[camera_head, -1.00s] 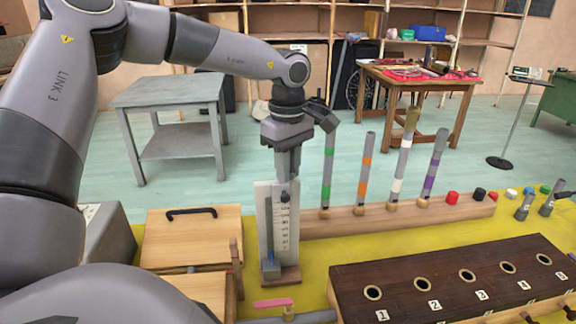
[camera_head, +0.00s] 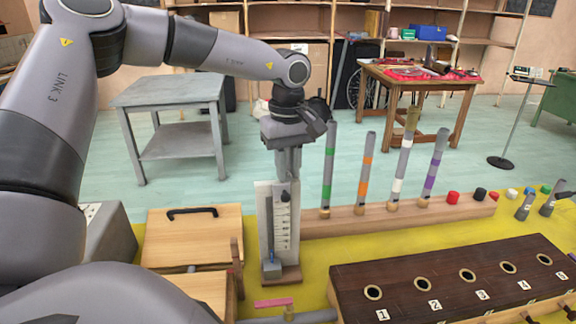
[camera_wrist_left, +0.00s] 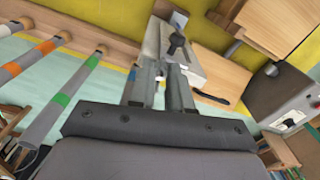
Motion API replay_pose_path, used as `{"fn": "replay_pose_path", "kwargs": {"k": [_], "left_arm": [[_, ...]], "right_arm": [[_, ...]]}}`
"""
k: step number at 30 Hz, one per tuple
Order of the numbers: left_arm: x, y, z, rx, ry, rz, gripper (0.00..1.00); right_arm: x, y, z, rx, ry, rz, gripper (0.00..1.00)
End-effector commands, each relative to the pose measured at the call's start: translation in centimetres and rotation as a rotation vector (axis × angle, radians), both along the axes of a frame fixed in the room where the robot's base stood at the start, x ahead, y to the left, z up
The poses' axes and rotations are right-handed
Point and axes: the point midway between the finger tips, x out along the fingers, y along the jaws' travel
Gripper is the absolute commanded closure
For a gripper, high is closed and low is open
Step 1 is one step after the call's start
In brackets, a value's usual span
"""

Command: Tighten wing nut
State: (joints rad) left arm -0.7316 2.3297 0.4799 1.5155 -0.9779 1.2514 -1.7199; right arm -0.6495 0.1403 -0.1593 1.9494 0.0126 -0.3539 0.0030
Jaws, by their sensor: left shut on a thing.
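My left gripper (camera_head: 288,177) points down at the top of an upright pale board (camera_head: 264,222) with a printed scale. A dark knob (camera_head: 285,197) sits on the board's front, just below the fingertips. In the left wrist view, my left gripper (camera_wrist_left: 161,72) reaches the board (camera_wrist_left: 190,70), and the dark knob (camera_wrist_left: 177,41) shows close by the fingertips. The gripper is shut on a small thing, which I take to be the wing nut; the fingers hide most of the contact. My right gripper is not in view.
A wooden rail (camera_head: 340,223) with several banded tubes stands just right of the board. A wooden box (camera_head: 190,242) with a black handle is left. A dark wooden block (camera_head: 455,280) with numbered holes lies front right. A pink bar (camera_head: 273,303) is in front.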

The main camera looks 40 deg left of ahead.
Motion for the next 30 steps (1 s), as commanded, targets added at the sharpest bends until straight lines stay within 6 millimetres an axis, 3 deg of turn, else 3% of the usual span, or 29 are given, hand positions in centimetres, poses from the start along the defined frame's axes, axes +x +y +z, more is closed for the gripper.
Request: {"fn": "replay_pose_path", "kwargs": {"k": [5,15,26,30], "left_arm": [[0.10,0.01,0.19,0.000,-0.005,-0.038,1.00],[0.03,0.07,0.20,0.001,-0.006,-0.335,1.00],[0.04,0.08,0.20,0.001,-0.006,-0.364,1.00],[0.01,0.11,0.20,0.000,-0.006,-0.485,1.00]], "right_arm": [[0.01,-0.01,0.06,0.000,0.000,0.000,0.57],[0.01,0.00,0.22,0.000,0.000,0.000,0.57],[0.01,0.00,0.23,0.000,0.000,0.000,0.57],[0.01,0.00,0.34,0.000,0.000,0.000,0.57]]}}
